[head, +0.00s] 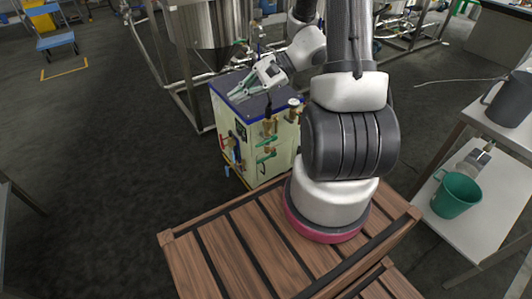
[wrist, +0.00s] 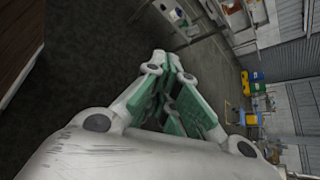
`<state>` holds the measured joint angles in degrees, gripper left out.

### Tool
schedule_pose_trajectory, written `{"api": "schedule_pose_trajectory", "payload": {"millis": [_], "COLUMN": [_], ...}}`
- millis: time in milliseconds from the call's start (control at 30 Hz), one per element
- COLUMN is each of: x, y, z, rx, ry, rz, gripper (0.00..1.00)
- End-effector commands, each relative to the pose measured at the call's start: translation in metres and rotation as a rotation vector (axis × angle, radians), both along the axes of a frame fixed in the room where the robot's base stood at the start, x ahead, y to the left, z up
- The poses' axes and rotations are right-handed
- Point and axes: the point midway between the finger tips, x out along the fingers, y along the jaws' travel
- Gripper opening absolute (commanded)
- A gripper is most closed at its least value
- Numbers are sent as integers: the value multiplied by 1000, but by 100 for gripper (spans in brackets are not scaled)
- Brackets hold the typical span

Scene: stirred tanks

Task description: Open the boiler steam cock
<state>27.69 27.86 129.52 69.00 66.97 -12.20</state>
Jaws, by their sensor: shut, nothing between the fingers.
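The boiler (head: 284,147) is a cream box with a blue top, standing on the floor beyond my wooden-slatted deck. Brass fittings with green handles (head: 265,157) sit on its front, and a brass fitting with a dark upper part (head: 269,124) rises at its top front edge. I cannot tell which of these is the steam cock. My gripper (head: 235,91) is above the boiler's blue top, pointing left, apart from the green-handled fittings. In the wrist view my gripper (wrist: 168,62) is shut and empty, its green-padded fingers together; no boiler valve shows there.
A pressure gauge (head: 294,102) stands at the boiler's top right edge. A steel tank (head: 205,22) on a frame is behind. At right, a white shelf (head: 462,222) holds a green jug (head: 456,195), with a grey jug (head: 511,98) above. The floor left of the boiler is clear.

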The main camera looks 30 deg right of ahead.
Motion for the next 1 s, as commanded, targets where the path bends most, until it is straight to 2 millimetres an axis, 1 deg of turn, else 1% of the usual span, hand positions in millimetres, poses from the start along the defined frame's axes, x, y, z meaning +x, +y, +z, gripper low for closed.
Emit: {"api": "schedule_pose_trajectory", "payload": {"millis": [33,100,167,267,300,367,400,467,500,567,600,667,700,800,900,1000], "x": [10,26,38,56,62,69,73,76,77,76,74,69,64,50,35,23], "y": [-6,-15,-23,-41,-49,-61,-70,-83,-92,-105,-113,-125,-131,-145,-153,-157], "z": [-16,-36,-54,-89,-104,-127,-144,-170,-188,-217,-236,-266,-285,-329,-363,-386], "rx": [51,111,163,240,267,306,330,363,383,408,424,442,451,465,471,470], "ry": [29,58,82,120,135,157,172,195,210,233,250,272,289,326,354,376], "rz": [-72,-174,-264,-418,-482,-576,-641,-740,-805,-905,-970,-1069,-1132,-1271,-1382,-1455], "gripper": [0,0,0,0,0,0,0,0,0,0,0,0,0,0,0,0]}}
